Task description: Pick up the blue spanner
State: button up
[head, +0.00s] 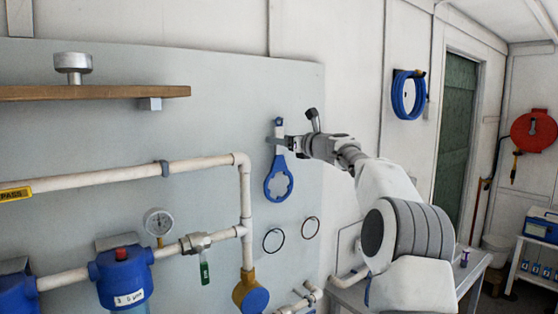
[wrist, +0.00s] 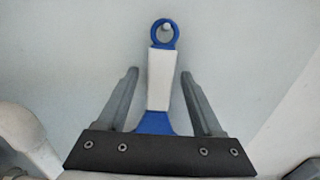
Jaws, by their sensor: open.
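The blue spanner (head: 278,185) hangs on the grey wall panel in the head view, with its large ring at the bottom and a small ring at the top. In the wrist view its white handle (wrist: 159,80) stands upright, and the small blue ring hangs on a peg (wrist: 166,28). My gripper (head: 279,141) is at the spanner's handle in the head view. In the wrist view my gripper (wrist: 159,75) is open, with one finger on each side of the handle and a gap on both sides. The large ring is hidden in the wrist view.
White pipes (head: 130,173) run along the panel to the left. A wooden shelf (head: 95,92) is above them. Two thin rings (head: 272,240) hang below the spanner. A coiled blue hose (head: 409,95) hangs to the right. A table (head: 345,291) is below my arm.

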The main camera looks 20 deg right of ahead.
grip_shut()
dwell(1.4)
